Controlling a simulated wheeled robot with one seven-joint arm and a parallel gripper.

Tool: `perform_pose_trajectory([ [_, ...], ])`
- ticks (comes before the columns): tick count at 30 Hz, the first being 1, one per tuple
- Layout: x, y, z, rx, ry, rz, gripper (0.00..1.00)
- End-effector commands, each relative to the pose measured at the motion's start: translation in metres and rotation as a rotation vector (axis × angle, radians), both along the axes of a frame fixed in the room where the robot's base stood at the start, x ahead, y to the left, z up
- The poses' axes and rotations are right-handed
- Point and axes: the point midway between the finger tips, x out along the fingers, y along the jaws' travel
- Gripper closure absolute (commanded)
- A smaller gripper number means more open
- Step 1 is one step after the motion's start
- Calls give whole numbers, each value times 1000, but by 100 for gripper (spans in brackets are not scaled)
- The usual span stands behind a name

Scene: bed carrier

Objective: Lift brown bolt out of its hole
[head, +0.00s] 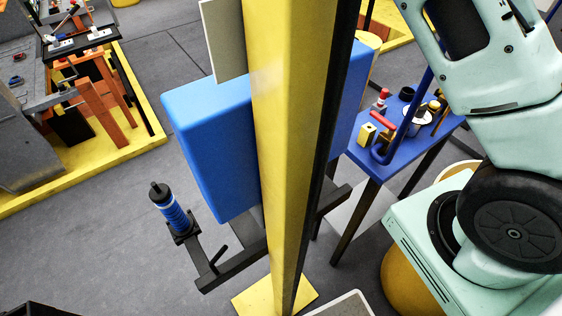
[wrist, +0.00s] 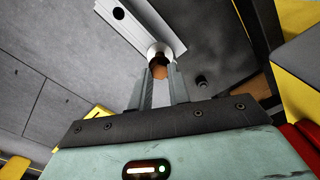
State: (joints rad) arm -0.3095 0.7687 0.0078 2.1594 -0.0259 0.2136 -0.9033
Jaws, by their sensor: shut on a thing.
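In the wrist view my gripper (wrist: 159,76) points toward a pale grey bar (wrist: 136,22). Its two fingers are shut on the brown bolt (wrist: 160,70), whose brown, rounded part shows between the fingertips. A whitish round collar sits at the bar's edge just beyond the bolt. I cannot tell how deep the bolt sits in its hole. One dark open hole (wrist: 119,13) shows farther along the bar. My gripper and the bolt do not show in the head view.
In the head view a yellow post (head: 275,150) stands in front of a blue box (head: 210,145). A blue table (head: 372,158) with several small items is right of it. A blue-and-black cylinder (head: 172,212) stands on a dark frame.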

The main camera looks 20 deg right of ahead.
Motion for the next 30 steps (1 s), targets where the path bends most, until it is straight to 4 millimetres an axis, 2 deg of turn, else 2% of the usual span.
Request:
perform_pose_trajectory([
  [21, 0, 0, 35, 0, 0, 0, 100],
  [30, 0, 0, 39, 0, 0, 0, 100],
])
